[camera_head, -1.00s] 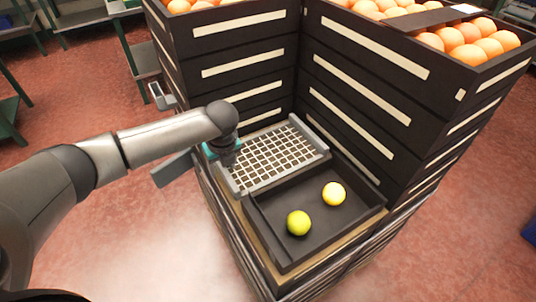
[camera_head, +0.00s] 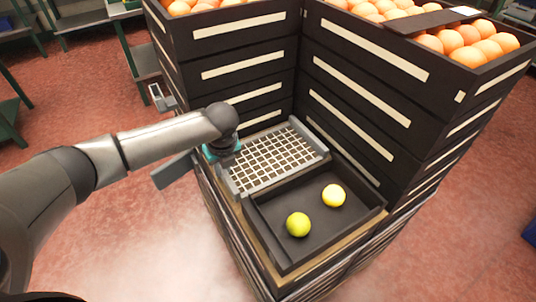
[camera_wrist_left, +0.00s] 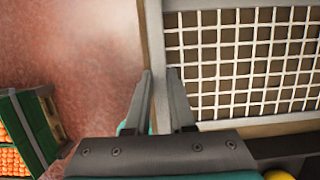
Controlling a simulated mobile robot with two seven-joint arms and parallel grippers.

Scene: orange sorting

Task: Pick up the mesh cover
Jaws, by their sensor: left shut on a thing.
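The mesh cover (camera_head: 272,160) is a light wire grid in a grey frame. It lies over the back left part of the dark crate stack, beside the open tray. In the left wrist view the mesh cover (camera_wrist_left: 240,62) fills the upper right. My left gripper (camera_wrist_left: 160,76) has its two fingers on either side of the cover's left frame edge and is shut on it. In the head view my left gripper (camera_head: 222,158) is at the cover's left side, its fingertips mostly hidden. My right gripper is not in view.
Tall dark crates (camera_head: 245,50) filled with oranges stand close behind and to the right. Red floor (camera_head: 130,235) lies open at the left.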

